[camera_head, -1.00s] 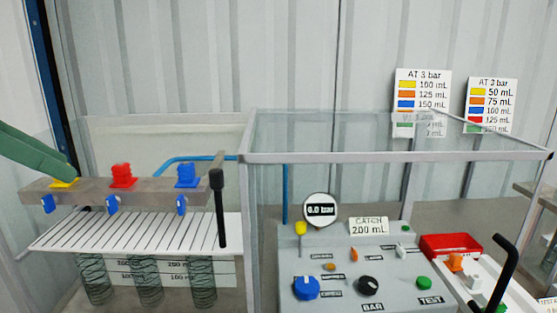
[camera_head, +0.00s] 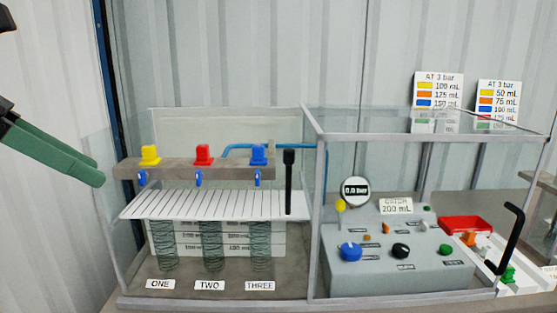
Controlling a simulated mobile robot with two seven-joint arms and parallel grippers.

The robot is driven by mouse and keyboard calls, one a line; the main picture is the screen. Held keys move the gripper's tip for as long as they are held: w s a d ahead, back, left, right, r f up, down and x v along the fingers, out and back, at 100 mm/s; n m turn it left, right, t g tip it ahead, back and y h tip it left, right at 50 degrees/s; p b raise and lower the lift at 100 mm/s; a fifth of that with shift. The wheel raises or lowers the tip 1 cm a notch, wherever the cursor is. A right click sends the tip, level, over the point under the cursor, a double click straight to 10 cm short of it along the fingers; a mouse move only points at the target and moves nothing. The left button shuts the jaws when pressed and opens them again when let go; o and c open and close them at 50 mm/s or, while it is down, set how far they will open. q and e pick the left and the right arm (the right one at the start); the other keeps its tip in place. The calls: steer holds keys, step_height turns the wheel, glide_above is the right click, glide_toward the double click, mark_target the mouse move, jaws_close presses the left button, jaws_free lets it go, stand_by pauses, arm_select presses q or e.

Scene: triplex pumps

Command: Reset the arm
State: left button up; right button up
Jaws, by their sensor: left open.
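My left gripper (camera_head: 98,171) is at the left edge, its green fingers pointing right and slightly down. It is open with nothing seen in it. Its tips are just left of the grey bar (camera_head: 200,169) and apart from it in the picture. On this bar stand a yellow block (camera_head: 150,155), a red block (camera_head: 203,155) and a blue block (camera_head: 259,154). The yellow one is nearest my gripper. Below the bar are a white slatted tray (camera_head: 200,206) and coiled springs (camera_head: 210,245). My right gripper is not in view.
A clear-walled frame (camera_head: 311,200) encloses the grey control panel (camera_head: 375,285), with knobs and a gauge (camera_head: 355,191) reading 0.0 bar. A black lever (camera_head: 289,182) stands by the tray. The upper left area is open.

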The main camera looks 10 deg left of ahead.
arm_select(q)
steer(key=w+d+f+n+g+h+p, duration=0.1)
steer(key=w+d+f+g+h, duration=0.25)
steer(key=d+h, duration=0.5)
steer(key=w+d+f+g+h, duration=0.3)
steer(key=w+d+g+h, duration=0.15)
steer(key=d, duration=0.65)
steer(key=w+a+f+n+t+p, duration=0.1)
steer(key=w+f+n+t, duration=0.4)
steer(key=n+t, duration=0.4)
steer(key=w+a+f+n+t, duration=0.1)
steer(key=w+f+n+t, duration=0.1)
steer(key=f+n+t, duration=0.75)
steer(key=s+a+f+n+y+p, duration=0.1)
steer(key=a+f+n+y, duration=0.1)
steer(key=f+n+y, duration=0.7)
steer(key=s+a+f+n+y, duration=0.2)
steer(key=f+n+y, duration=0.4)
steer(key=f, duration=0.5)
steer(key=s+f+n+g+y, duration=0.1)
steer(key=s+f+n+g, duration=0.5)
steer(key=s+f, duration=1)
step_height(320, 180, down, 2)
steer(key=shift+s+g+y+p, duration=0.35)
steer(key=shift+s+g+y, duration=0.05)
steer(key=shift+g, duration=0.75)
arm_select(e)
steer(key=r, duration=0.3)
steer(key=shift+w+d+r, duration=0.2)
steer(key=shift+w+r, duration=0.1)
